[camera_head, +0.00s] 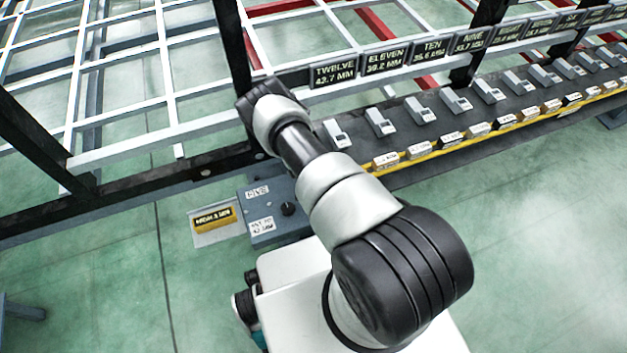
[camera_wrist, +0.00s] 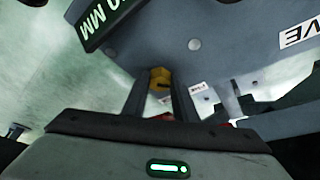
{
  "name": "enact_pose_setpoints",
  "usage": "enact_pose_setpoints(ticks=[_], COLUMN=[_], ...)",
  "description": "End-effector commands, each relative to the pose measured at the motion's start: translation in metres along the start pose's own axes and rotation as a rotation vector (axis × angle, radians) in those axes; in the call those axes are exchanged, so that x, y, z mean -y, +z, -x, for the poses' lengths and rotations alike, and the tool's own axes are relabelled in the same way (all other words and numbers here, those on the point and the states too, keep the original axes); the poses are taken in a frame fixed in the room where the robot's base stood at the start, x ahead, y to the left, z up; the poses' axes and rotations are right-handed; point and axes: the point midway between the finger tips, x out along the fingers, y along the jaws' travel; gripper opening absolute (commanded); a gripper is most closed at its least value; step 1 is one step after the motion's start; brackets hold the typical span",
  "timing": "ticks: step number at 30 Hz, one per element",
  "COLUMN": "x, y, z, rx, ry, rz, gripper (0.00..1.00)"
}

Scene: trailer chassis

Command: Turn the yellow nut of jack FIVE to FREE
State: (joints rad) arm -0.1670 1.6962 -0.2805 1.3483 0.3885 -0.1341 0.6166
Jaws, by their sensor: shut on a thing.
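In the wrist view the yellow nut (camera_wrist: 159,76) sits between the two dark fingers of my gripper (camera_wrist: 160,84), which is shut on it. Below it, the fingers hide part of the nut. A small white label (camera_wrist: 198,87) is just right of the nut, its print too small to read surely. A larger label ending in "VE" (camera_wrist: 299,31) is at upper right, its full word cut off. A dark display reading "MM" (camera_wrist: 104,20) in green is at upper left. In the head view my arm hides the gripper and the nut.
In the head view the dark chassis rail (camera_head: 110,203) and white grid frame (camera_head: 118,151) lie left of my arm. A blue-grey box (camera_head: 262,207) with labels and a black knob (camera_head: 289,209) stands below it. A row of signs (camera_head: 333,74) and grey blocks (camera_head: 380,121) runs right.

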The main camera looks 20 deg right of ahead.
Motion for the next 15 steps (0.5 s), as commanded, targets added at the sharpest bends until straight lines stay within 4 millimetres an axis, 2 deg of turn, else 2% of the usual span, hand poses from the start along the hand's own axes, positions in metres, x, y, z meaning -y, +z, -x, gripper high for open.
enact_pose_setpoints(ticks=[4, 5, 8, 15], x=[0.0007, 0.0007, 0.0005, 0.0002], y=[-0.0009, -0.0009, -0.0008, -0.0004], z=[0.0, 0.0, -0.0001, 0.0], rx=[-0.002, -0.002, -0.002, -0.001], ry=[-0.001, -0.001, -0.001, 0.0], rz=[0.003, 0.003, 0.003, 0.001], gripper=[0.03, 0.27, 0.44, 0.45])
